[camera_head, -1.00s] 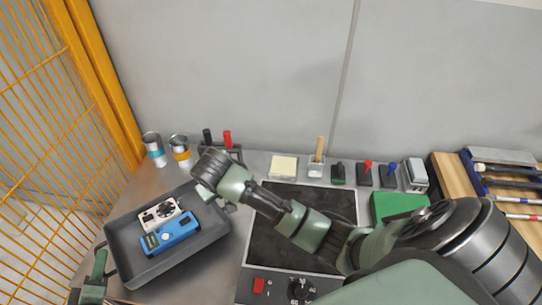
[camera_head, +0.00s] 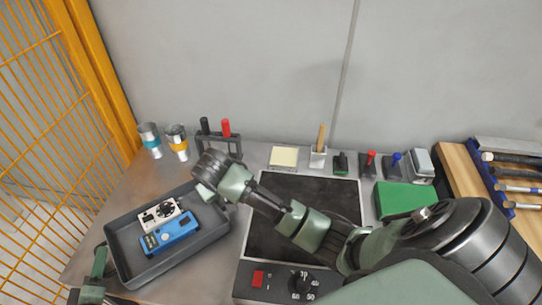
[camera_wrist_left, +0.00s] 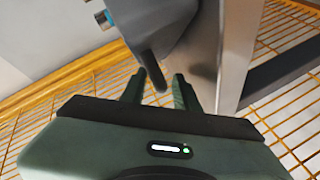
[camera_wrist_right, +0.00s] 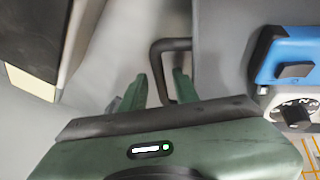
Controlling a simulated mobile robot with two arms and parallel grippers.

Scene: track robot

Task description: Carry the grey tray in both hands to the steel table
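The grey tray (camera_head: 118,236) is over the left part of the metal worktop in the head view. A blue device (camera_head: 170,236) and a white device with a black dial (camera_head: 158,214) lie in it. My left gripper (camera_wrist_left: 158,88) has its fingers on either side of the dark handle at the tray's near left end. My right gripper (camera_wrist_right: 160,88) has its fingers on either side of the handle at the far right end, beside the tray wall. Both are shut on the tray. The tray's underside is hidden, so its height above the worktop is hard to tell.
A hot plate (camera_head: 262,228) is right of the tray on the worktop (camera_head: 257,153). A yellow mesh fence (camera_head: 45,130) is at the left, a grey wall (camera_head: 240,70) behind.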

